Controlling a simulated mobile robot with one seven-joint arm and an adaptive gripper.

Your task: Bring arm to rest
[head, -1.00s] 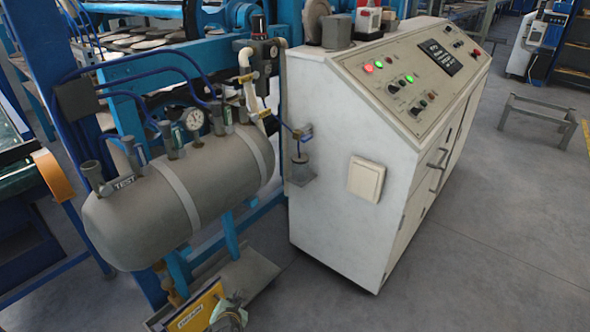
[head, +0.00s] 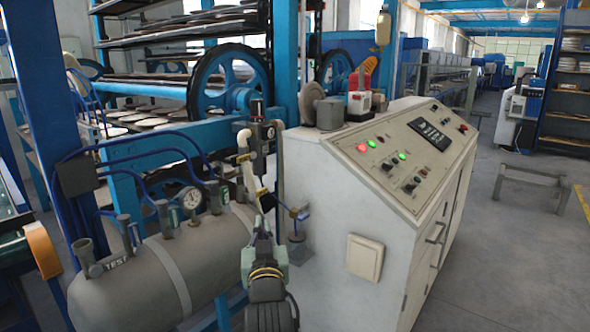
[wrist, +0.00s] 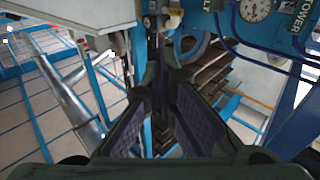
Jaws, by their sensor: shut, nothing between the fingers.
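My gripper (head: 263,222) points upward in the lower middle of the head view, in front of the right end of the grey tank and left of the white control cabinet. It is shut and empty. In the wrist view its dark fingers (wrist: 160,80) come together at their tips, with nothing held between them. The lower part of my arm is cut off by the bottom edge of the head view.
The grey tank (head: 150,270) with its gauge (head: 190,197) and blue hoses stands at left. The white control cabinet (head: 335,195) stands close on the right. A large blue wheel (head: 238,80) is behind. Open floor (head: 490,260) lies right of the cabinet.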

